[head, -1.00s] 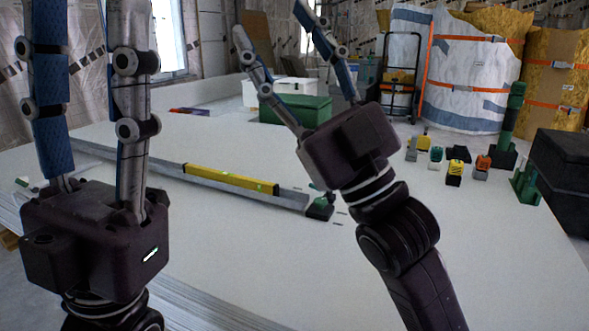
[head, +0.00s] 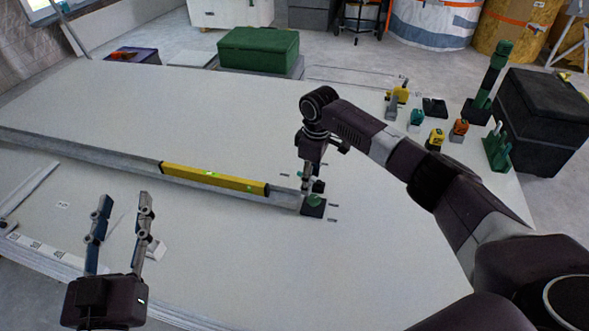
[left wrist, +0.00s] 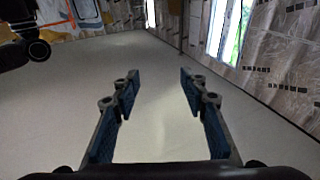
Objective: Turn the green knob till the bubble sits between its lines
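A yellow spirit level (head: 228,182) lies along a grey rail (head: 100,152) on the white panel. Its green vials show as small bright spots; the bubble is too small to make out. The green knob (head: 314,201) sits on a dark block at the rail's right end. My right gripper (head: 311,186) points down just above and behind the knob, partly overlapping it; I cannot tell whether it touches it or how far its fingers are apart. My left gripper (head: 124,202) is open and empty at the lower left, also open in the left wrist view (left wrist: 158,78).
A green case (head: 258,48) stands at the back edge. Several small yellow, green and orange tools, including a yellow one (head: 436,139), stand at the right near a green post (head: 492,75) and a black box (head: 540,118). The panel's middle is clear.

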